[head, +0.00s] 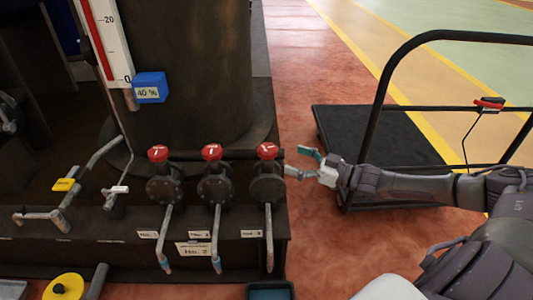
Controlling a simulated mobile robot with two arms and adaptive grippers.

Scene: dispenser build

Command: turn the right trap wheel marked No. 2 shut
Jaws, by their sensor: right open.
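Three red wheels sit in a row on dark round valve bodies: a left one (158,153), a middle one (211,152) and a right one (267,151). A bent pipe hangs down from each valve. A larger plate reading No. 2 (194,249) is on the front ledge below the middle valve; the small labels under each valve are too blurred to read surely. My right gripper (300,162) is open and empty, just right of the right wheel and slightly lower in the picture, apparently not touching it. My left gripper is not in view.
A black flatbed cart (380,140) with a tubular handle stands behind my right arm. A large dark tank (185,70) rises behind the valves, with a blue 40 % block (150,87) beside a scale. Red floor (300,90) lies between tank and cart.

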